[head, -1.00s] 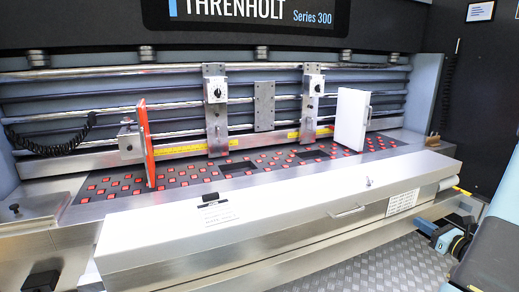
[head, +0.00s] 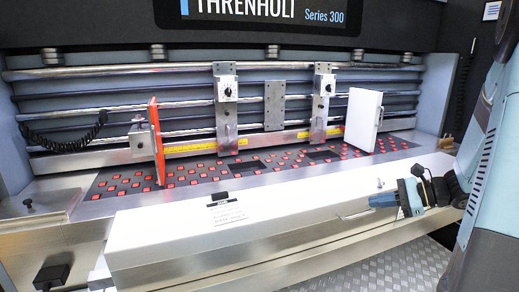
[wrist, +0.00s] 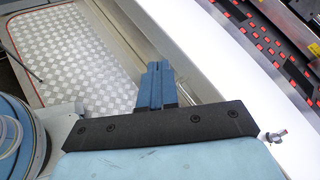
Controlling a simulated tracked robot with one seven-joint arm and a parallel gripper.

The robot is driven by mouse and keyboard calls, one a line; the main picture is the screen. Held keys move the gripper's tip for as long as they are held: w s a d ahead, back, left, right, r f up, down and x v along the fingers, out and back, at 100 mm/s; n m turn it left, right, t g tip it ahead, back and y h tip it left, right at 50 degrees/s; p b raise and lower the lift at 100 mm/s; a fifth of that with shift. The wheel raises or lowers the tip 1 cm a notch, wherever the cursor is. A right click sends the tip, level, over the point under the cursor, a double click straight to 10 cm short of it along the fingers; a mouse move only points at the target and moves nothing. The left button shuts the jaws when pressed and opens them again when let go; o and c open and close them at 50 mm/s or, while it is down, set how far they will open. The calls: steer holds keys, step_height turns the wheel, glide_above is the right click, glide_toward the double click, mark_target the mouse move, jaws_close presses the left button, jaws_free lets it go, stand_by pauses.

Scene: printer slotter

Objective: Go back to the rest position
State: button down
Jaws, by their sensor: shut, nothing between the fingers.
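My gripper (head: 384,200) shows at the right of the head view, in front of the white front cover (head: 250,225) of the machine. Its blue fingers point left and are shut with nothing between them. In the wrist view the closed fingers (wrist: 156,82) lie over the cover's edge and the machine's side. I cannot tell its exact gap from the cover.
Behind the cover is a bed (head: 200,172) with red squares. A red upright plate (head: 157,142) and a white panel (head: 363,119) stand on it. A small knob (wrist: 275,137) stands on the cover near my gripper. Tread-plate floor (wrist: 85,55) is clear.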

steer(key=s+a+r+n+h, duration=0.5)
steer(key=s+r+n, duration=0.1)
steer(key=s+n, duration=0.3)
steer(key=s+a+r+n+h, duration=0.5)
steer(key=s+r+n+h, duration=0.1)
steer(key=s, duration=0.4)
steer(key=r+n, duration=0.1)
steer(key=n, duration=0.1)
steer(key=shift+s+n+h, duration=0.3)
steer(key=shift+n, duration=0.1)
